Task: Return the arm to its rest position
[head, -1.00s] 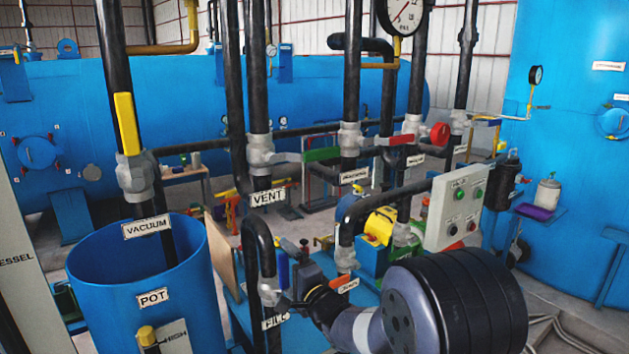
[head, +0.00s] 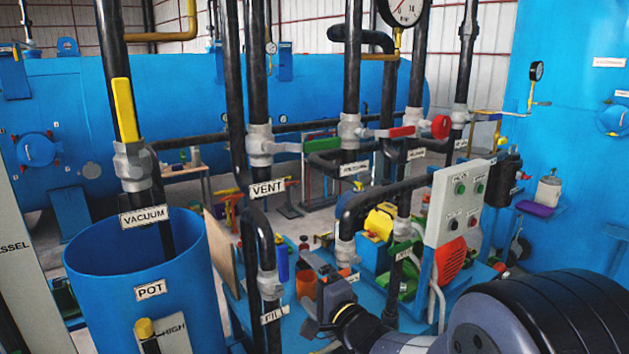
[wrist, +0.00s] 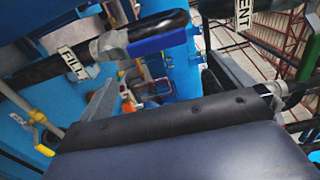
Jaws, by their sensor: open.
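My gripper (head: 310,284) is in the lower middle of the head view, its dark grey jaws pointing left. It is open and I see nothing between the fingers. It is in front of the blue skid, right of the pipe labelled FILL (head: 273,315); the distance between them is unclear. My arm runs from it to the bottom right corner. In the wrist view the two fingers of my gripper (wrist: 170,90) stand wide apart. Beyond them are the FILL label (wrist: 73,63), a blue valve handle (wrist: 163,42) and the VENT label (wrist: 243,14).
A blue pot (head: 150,295) stands at the left under the vacuum pipe with a yellow handle (head: 124,110). The vent valve (head: 262,146), a red handle (head: 395,132) and a control panel (head: 460,203) are behind my arm. Upright pipes crowd the middle.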

